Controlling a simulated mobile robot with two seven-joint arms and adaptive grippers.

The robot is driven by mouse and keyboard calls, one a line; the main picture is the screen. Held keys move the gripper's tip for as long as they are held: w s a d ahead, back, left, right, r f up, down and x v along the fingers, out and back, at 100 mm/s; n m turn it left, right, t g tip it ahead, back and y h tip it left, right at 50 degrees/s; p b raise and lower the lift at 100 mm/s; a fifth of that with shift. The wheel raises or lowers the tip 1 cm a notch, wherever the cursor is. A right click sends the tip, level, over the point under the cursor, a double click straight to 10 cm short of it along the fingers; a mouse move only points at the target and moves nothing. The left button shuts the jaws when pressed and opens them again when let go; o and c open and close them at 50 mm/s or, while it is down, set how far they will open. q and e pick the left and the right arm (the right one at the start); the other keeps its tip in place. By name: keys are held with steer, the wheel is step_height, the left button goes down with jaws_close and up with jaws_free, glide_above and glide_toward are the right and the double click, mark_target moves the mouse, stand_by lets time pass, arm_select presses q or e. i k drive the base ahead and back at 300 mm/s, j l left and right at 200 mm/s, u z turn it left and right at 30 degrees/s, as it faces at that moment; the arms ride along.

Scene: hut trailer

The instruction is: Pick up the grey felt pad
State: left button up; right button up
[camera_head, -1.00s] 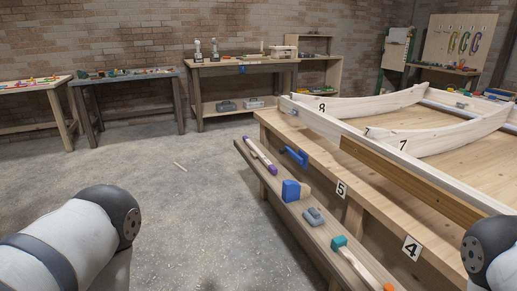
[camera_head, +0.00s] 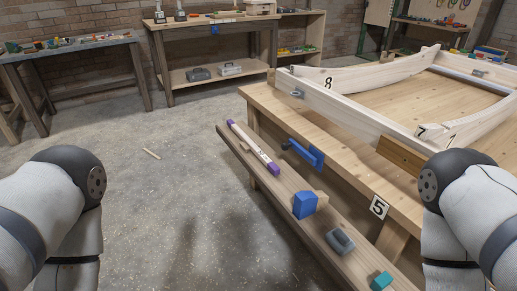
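A small grey block-like object (camera_head: 340,241), which may be the grey felt pad, lies on the narrow wooden ledge (camera_head: 284,213) along the front of the workbench. It sits between a blue block (camera_head: 305,205) and a teal piece (camera_head: 381,281) near the bottom edge. I cannot tell its material. Nothing touches it. My two arms show at the left and right edges, but neither gripper is in the picture.
A long white bar with purple ends (camera_head: 252,147) lies farther up the ledge. A blue clamp-like tool (camera_head: 303,152) is fixed by the workbench (camera_head: 300,112). A small stick (camera_head: 152,153) lies on the open concrete floor. Side tables (camera_head: 75,50) stand at the back.

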mark_target(339, 240)
steer(key=z, duration=2.55)
steer(key=u, duration=1.75)
steer(key=i+z, duration=0.25)
steer(key=i+j+z, duration=0.15)
steer(key=i+z, duration=0.15)
steer(key=i, duration=0.15)
